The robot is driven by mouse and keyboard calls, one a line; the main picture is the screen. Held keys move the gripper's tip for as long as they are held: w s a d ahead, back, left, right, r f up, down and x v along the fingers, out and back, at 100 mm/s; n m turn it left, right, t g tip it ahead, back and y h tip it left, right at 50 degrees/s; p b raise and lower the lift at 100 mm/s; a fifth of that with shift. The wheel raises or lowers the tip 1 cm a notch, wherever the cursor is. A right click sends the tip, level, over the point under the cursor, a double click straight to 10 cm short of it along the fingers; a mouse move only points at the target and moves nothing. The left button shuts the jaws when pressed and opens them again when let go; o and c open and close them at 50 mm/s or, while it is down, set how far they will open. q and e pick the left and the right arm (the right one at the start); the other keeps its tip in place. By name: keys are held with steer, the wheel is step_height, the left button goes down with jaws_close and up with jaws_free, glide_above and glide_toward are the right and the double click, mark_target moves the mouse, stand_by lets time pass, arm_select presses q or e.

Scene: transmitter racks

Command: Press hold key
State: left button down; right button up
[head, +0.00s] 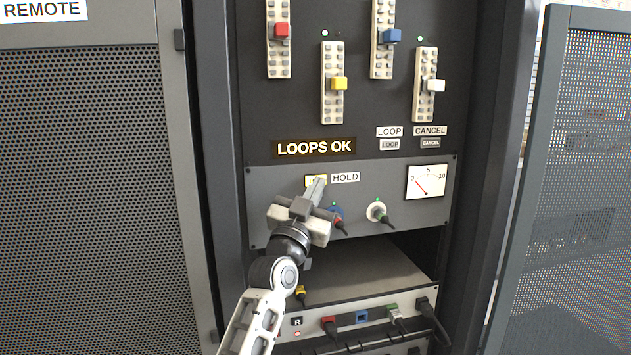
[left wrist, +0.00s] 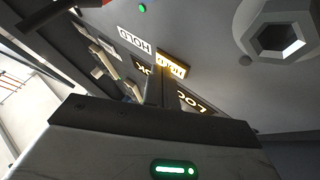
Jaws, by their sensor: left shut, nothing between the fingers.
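The hold key (head: 311,179) is a small pale key with a yellowish glow, left of the white HOLD label (head: 345,177) on the grey panel. My left gripper (head: 318,184) is shut and empty, its fingertips overlapping the key's lower right part in the head view. In the left wrist view the key (left wrist: 171,66) glows amber beside the upside-down HOLD label (left wrist: 134,40), with the shut fingers (left wrist: 155,88) close to it. I cannot tell whether they touch. My right gripper is in neither view.
LOOP (head: 390,144) and CANCEL (head: 430,143) keys sit upper right. Plugged connectors (head: 378,211) and a meter (head: 426,182) are near the gripper. An open mesh door (head: 575,150) stands at right.

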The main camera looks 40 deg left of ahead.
arm_select(q)
steer(key=shift+s+d+p, duration=0.3)
steer(key=shift+d, duration=0.1)
steer(key=s+d+p, duration=0.1)
steer(key=s+d, duration=0.1)
steer(key=s+d+p, duration=0.2)
steer(key=shift+d, duration=0.25)
stand_by(0.4)
steer(key=shift+f, duration=0.1)
